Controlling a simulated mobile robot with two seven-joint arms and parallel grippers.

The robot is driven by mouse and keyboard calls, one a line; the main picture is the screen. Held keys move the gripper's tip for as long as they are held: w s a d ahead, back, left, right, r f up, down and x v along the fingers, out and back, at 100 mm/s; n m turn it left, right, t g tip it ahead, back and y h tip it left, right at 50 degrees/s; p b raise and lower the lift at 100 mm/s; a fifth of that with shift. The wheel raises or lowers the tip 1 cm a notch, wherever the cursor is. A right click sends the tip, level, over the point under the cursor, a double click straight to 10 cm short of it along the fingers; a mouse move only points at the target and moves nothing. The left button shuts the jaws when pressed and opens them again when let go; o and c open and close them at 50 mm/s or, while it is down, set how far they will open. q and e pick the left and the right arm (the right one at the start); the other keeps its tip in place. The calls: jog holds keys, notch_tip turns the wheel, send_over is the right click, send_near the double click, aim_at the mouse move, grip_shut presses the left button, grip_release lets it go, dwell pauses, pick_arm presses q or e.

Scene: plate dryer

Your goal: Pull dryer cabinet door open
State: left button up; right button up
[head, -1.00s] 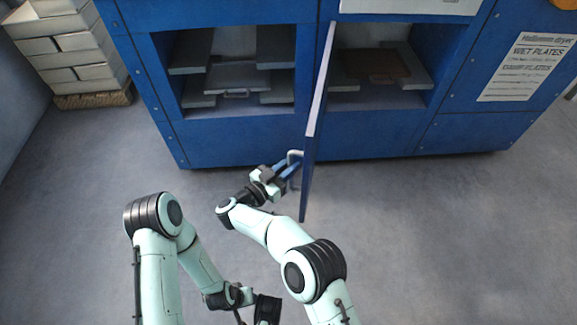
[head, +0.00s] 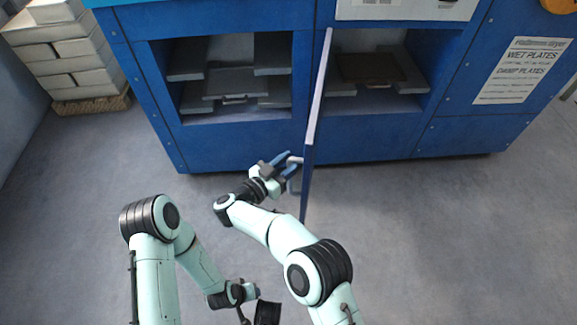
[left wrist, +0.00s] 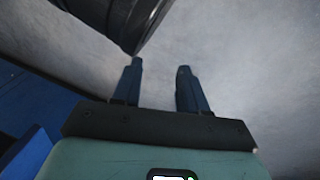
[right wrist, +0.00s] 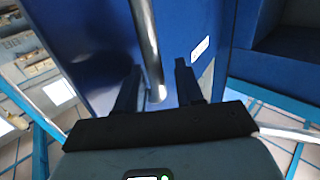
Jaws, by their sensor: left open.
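The blue dryer cabinet door (head: 316,105) stands wide open, jutting out from the blue cabinet (head: 236,148) and seen nearly edge-on. Its metal handle (head: 293,186) is on the door's left face. My right gripper (head: 284,160) is at the handle. In the right wrist view the handle bar (right wrist: 149,50) runs between the open fingers (right wrist: 157,66), with gaps beside it. Whether it touches a finger is unclear. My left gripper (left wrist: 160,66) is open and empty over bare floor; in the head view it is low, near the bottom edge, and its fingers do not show.
Stacked pale blocks (head: 70,60) stand at the far left. The grey floor (head: 440,240) right of the door is clear.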

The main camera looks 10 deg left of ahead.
pick_arm(q)
jog(key=shift+g+h, duration=0.4)
jog(key=s+d+r+p, duration=0.1)
jog(key=s+r+p, duration=0.1)
jog(key=r, duration=0.1)
jog(key=s+d+r+p, duration=0.1)
jog(key=shift+d+r, duration=0.2)
jog(key=shift+d, duration=0.1)
pick_arm(e)
notch_tip(320, 180, up, 16)
jog(key=shift+r+h, duration=0.2)
jog(key=shift+h, duration=0.1)
jog(key=shift+w+f, duration=0.1)
